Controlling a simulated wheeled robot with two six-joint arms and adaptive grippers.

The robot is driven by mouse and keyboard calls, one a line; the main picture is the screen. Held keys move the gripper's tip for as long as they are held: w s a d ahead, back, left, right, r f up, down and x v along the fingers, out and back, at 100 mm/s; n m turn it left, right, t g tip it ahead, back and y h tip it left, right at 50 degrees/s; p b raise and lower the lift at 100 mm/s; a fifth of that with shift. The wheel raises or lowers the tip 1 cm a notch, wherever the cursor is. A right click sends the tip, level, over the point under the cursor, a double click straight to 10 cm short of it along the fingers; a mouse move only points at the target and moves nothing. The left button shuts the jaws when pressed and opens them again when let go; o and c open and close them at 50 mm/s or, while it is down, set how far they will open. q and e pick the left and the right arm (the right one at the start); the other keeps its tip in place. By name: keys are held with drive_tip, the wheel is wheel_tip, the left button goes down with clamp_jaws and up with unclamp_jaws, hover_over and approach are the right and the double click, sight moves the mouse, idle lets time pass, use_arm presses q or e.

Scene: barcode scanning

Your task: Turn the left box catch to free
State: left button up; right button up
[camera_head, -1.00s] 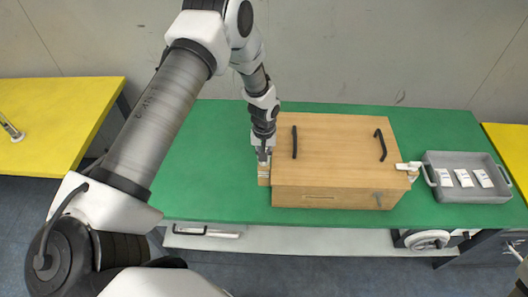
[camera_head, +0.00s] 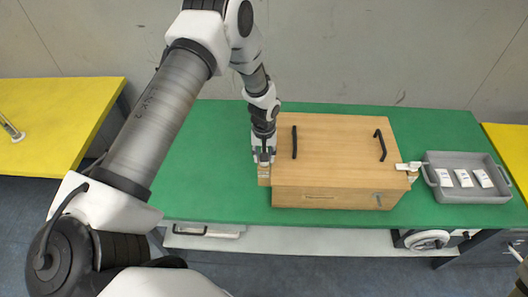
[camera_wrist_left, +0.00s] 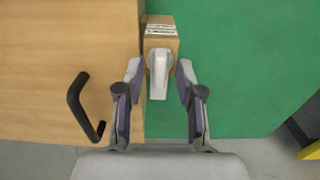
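The wooden box (camera_head: 335,150) stands on the green table. Its left catch is a white lever (camera_wrist_left: 158,78) on a small wooden block (camera_wrist_left: 161,43) with a printed label, at the box's left side. The block also shows in the head view (camera_head: 264,176). In the left wrist view the lever points back toward my gripper. My left gripper (camera_wrist_left: 160,68) is open, with one finger on each side of the lever and a visible gap on both sides. In the head view my left gripper (camera_head: 263,158) hides the lever.
The box has two black handles (camera_head: 294,142) (camera_head: 380,146) on top. A white catch (camera_head: 409,168) sits at its right side, close to a grey tray (camera_head: 470,196) with several white labelled items. The green table (camera_head: 205,170) is clear left of the box.

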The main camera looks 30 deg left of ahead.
use_arm(q)
wheel_tip(320, 180, up, 12)
idle(0.3)
drive_tip(key=shift+f, duration=0.1)
